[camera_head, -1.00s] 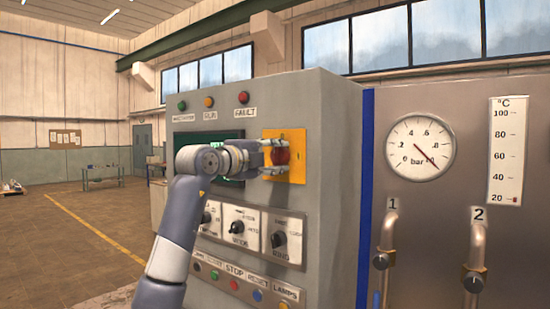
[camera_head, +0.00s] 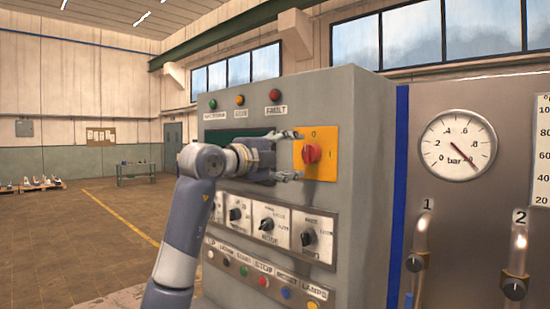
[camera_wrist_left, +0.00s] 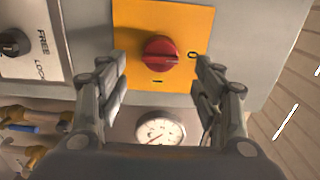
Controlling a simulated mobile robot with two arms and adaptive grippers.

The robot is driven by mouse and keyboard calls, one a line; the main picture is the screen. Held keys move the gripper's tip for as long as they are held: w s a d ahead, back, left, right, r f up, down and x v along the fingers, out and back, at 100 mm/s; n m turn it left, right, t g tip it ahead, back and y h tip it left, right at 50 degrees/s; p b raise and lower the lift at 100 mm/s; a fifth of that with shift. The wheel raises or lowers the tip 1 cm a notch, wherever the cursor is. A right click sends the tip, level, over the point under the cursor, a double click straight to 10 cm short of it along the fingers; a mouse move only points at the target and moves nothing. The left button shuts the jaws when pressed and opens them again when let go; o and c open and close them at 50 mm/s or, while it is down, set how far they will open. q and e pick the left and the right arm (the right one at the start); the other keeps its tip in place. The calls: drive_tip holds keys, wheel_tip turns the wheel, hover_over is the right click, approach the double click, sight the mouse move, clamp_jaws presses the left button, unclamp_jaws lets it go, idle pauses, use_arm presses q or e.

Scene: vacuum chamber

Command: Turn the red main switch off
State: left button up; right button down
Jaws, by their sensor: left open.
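The red main switch (camera_head: 312,153) sits on a yellow plate (camera_head: 326,168) on the grey cabinet, with a "0" mark above it and a "1" mark to its right. In the left wrist view the red knob (camera_wrist_left: 160,54) has its grip bar lying level, in line with the "0" at picture right; the other mark is below. My left gripper (camera_head: 297,156) is open and empty just in front of the switch, fingers apart from the knob. In the wrist view the fingers (camera_wrist_left: 160,88) stand either side, short of the knob. My right gripper is not in view.
Below are black rotary knobs (camera_head: 267,224) and a row of coloured buttons (camera_head: 263,281). Lamps (camera_head: 274,95) sit above a dark screen. A pressure gauge (camera_head: 458,145) and valve pipes (camera_head: 422,250) stand at right. Open floor (camera_head: 80,240) lies at left.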

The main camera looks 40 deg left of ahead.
use_arm(q)
drive_tip(key=s, duration=0.5)
drive_tip(key=shift+s+a, duration=0.2)
drive_tip(key=shift+s, duration=0.2)
